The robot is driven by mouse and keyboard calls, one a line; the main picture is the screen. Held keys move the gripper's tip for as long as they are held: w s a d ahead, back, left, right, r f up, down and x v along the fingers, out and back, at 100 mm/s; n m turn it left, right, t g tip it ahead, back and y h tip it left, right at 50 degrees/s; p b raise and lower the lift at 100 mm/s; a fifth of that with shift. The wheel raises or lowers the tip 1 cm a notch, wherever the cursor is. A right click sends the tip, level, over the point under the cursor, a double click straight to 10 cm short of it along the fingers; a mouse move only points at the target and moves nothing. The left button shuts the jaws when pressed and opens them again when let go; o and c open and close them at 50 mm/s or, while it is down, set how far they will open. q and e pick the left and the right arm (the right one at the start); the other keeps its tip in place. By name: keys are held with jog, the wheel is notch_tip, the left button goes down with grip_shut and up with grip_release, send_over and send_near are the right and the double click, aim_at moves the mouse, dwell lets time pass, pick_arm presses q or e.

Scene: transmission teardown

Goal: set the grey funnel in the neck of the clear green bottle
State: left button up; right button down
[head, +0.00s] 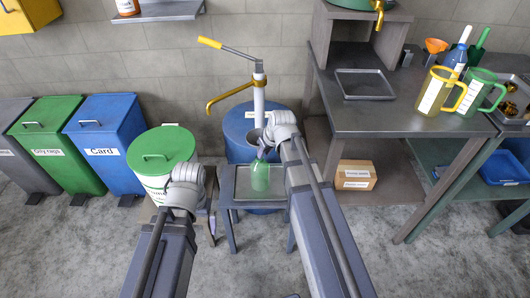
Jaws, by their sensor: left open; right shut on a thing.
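The clear green bottle (260,179) stands upright on a small grey stand with a tray top (238,196), in the middle of the head view. My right gripper (266,142) is just above the bottle, shut on a small grey piece that looks like the grey funnel (256,137). My gripper and wrist partly cover the funnel and the bottle's neck. I cannot tell whether the funnel's spout is in the neck or only above it. My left gripper (188,190) is open, left of the stand and apart from the bottle; its fingertips are hard to make out.
A blue drum (237,135) with a yellow-handled pump (259,95) stands right behind the stand. A white bin with a green lid (161,150) is close to my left gripper. A grey workbench (400,118) with jugs stands at the right.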

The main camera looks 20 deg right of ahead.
aim_at(263, 165)
jog(key=shift+f+b, duration=2.3)
jog(key=shift+f, duration=0.1)
dwell(2.1)
jog(key=shift+c, duration=0.5)
grip_release()
dwell(0.3)
jog(key=shift+r, duration=0.1)
dwell(0.5)
jog(key=shift+r+p, duration=3.45)
jog(key=shift+p, duration=0.05)
